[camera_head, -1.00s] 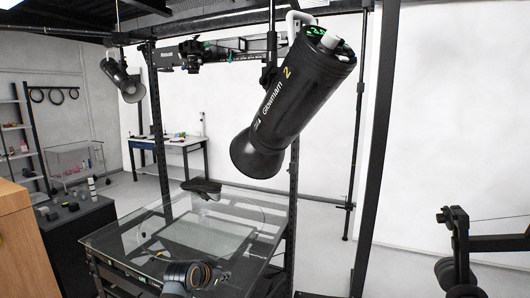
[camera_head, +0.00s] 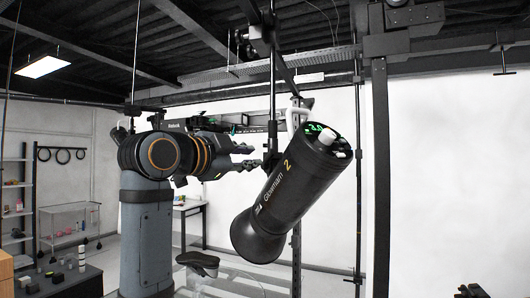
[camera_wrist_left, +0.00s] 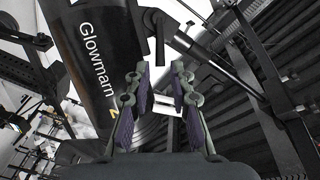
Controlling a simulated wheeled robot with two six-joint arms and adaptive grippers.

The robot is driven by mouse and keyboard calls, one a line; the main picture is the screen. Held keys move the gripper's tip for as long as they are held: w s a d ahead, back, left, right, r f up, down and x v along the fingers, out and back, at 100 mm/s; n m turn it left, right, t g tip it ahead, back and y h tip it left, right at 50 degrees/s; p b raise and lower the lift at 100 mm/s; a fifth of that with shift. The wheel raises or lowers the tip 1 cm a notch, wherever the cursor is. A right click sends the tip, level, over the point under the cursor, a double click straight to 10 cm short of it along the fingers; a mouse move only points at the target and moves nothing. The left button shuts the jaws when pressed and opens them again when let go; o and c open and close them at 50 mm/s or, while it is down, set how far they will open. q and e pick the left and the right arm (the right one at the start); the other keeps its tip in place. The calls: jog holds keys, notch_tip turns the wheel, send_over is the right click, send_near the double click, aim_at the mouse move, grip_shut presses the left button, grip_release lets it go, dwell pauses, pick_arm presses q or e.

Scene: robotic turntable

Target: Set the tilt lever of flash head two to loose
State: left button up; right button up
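Flash head two (camera_head: 300,190) is a black cylinder marked "Glowmarn 2", hanging tilted with its wide end down left and its lit green panel up right. My left gripper (camera_head: 247,157) is open and empty, just left of its mounting bracket (camera_head: 271,150). In the left wrist view, the flash head (camera_wrist_left: 88,45) fills the upper left, and my left gripper's two fingers (camera_wrist_left: 160,88) stand apart with nothing between them. The dark bracket (camera_wrist_left: 152,22) shows beyond the fingertips. I cannot pick out the tilt lever clearly. My right gripper is not in view.
A vertical black post (camera_head: 381,180) stands right of the flash head. Rails and beams (camera_head: 290,65) run overhead. A dark curved object (camera_head: 199,263) is below the left arm. A cart (camera_head: 70,222) and shelves stand far left.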

aim_at(268, 157)
pick_arm(q)
jog(key=p+x, duration=0.1)
jog(key=x, duration=0.1)
jog(key=p+x, duration=0.1)
jog(key=x, duration=0.1)
jog(key=p+x, duration=0.1)
jog(key=x, duration=0.1)
jog(key=shift+d+r+p, duration=0.3)
jog(key=shift+d+r, duration=0.05)
jog(key=shift+r, duration=0.05)
jog(key=shift+w+d+f, duration=0.1)
jog(key=shift+w, duration=0.15)
jog(key=shift+w+f, duration=0.2)
jog(key=shift+w, duration=0.05)
jog(key=shift+s, duration=0.1)
grip_shut()
